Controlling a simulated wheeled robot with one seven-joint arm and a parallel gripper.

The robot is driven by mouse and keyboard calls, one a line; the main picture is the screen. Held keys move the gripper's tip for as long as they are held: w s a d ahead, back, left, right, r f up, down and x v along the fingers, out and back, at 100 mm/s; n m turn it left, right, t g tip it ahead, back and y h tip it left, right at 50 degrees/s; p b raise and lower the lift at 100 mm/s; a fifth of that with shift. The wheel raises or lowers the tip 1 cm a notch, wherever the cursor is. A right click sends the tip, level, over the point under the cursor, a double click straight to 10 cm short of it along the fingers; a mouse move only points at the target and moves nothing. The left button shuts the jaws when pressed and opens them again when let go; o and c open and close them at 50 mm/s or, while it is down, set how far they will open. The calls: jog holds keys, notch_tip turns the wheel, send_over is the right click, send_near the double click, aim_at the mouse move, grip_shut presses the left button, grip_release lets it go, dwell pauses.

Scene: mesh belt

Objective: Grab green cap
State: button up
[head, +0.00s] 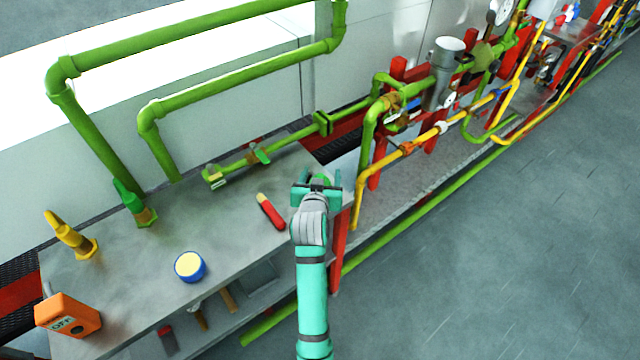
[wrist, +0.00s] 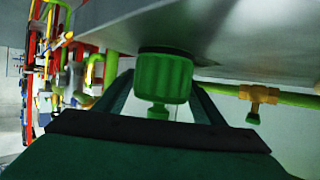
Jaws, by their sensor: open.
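The green cap (head: 321,179) is at the right end of the grey workbench, mostly hidden behind my gripper in the head view. In the wrist view, the cap (wrist: 163,76) is a ribbed green cylinder with a dark rim against a grey surface. My gripper (head: 317,191) is open, with one finger on each side of the cap. In the wrist view the cap shows between the fingers of my gripper (wrist: 163,92). I cannot tell whether either finger touches it.
A red tool with a yellow tip (head: 270,212) lies left of my gripper. A blue and yellow round cap (head: 190,266) and an orange box (head: 68,315) are farther left. Green pipes (head: 250,80) rise behind. Yellow pipes (head: 425,135) and a red post (head: 339,245) stand to the right.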

jog(key=c, duration=1)
jog(key=shift+r, duration=0.15)
